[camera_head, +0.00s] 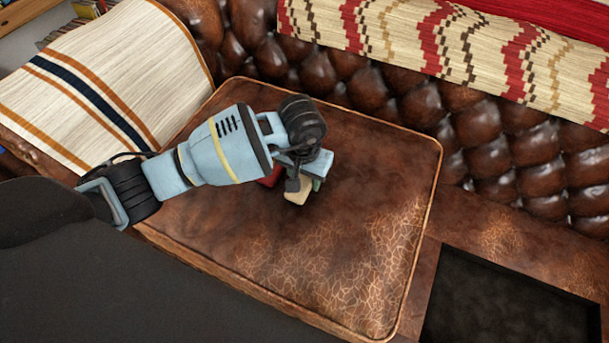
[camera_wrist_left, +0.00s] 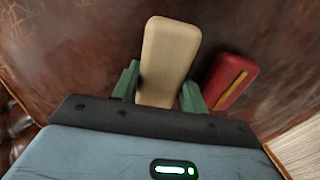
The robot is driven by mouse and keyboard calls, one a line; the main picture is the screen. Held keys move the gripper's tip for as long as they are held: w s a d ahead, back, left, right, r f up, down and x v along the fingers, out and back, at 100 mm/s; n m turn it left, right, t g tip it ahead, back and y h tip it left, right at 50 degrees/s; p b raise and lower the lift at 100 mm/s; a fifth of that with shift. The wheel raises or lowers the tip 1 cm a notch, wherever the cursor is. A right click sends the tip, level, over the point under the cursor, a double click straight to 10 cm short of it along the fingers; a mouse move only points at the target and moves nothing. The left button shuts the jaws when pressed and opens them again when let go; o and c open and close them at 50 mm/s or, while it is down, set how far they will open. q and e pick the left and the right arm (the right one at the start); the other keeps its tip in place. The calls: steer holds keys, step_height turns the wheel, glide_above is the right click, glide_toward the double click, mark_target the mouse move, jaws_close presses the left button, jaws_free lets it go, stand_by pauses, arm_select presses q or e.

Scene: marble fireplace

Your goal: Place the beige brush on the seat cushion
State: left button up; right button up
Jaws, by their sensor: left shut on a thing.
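The beige brush (camera_head: 297,193) is at the middle of the brown leather seat cushion (camera_head: 345,240) in the head view. My left gripper (camera_head: 302,184) points down over the cushion and is shut on the brush. In the left wrist view the beige brush (camera_wrist_left: 169,55) stands out between the green fingers of the left gripper (camera_wrist_left: 160,92). The brush is at or very near the cushion surface; I cannot tell whether it touches. My right gripper is not in view.
A red brush-like block with a yellow stripe (camera_wrist_left: 231,82) lies close beside the gripper; part of it shows in the head view (camera_head: 270,178). A striped cloth (camera_head: 110,75) covers the left armrest. The tufted backrest (camera_head: 400,100) bounds the far side. The cushion's right part is clear.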

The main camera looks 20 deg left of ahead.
mark_target(303, 178)
arm_select(q)
steer(key=shift+f, duration=0.15)
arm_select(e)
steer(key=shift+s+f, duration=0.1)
arm_select(q)
steer(key=o, duration=1)
steer(key=shift+c, duration=0.2)
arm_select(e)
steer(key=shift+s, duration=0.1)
arm_select(q)
step_height(303, 178, up, 12)
steer(key=p, duration=0.1)
steer(key=shift+s, duration=0.35)
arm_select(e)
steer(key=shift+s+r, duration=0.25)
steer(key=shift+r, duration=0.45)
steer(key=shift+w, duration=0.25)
arm_select(q)
steer(key=shift+s, duration=0.1)
